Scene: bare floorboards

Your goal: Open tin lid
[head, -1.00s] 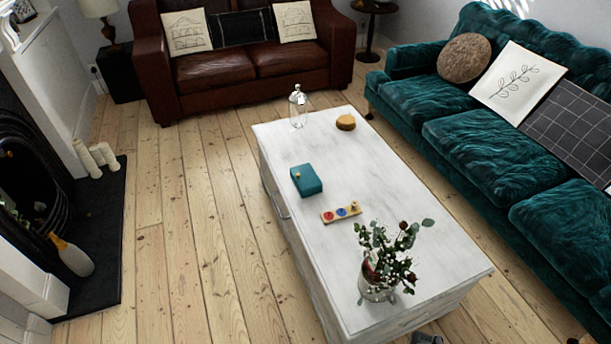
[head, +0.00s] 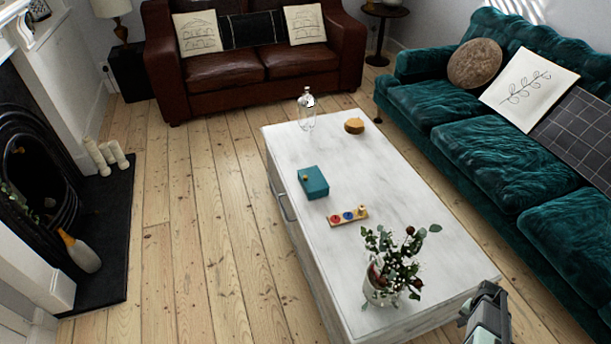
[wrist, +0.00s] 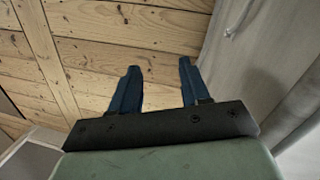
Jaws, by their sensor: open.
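A teal box (head: 313,182), likely the tin, sits on the white coffee table (head: 400,200) near its left edge. A small yellowish knob shows on its left side. Its lid looks closed, though it is small in view. My gripper (wrist: 159,66) is open and empty in the wrist view, with two dark blue fingers above the floorboards. My arm shows at the lower right of the head view, beyond the plant and well away from the teal box. The fingertips are not clear there. The tin is not in the wrist view.
A vase of leafy stems (head: 385,280) stands at the table's near end. A wooden toy with coloured pieces (head: 348,216), a round wooden piece (head: 354,126) and a glass bottle (head: 306,112) are also on it. A teal sofa (head: 480,130) stands right. Floor left of the table is clear.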

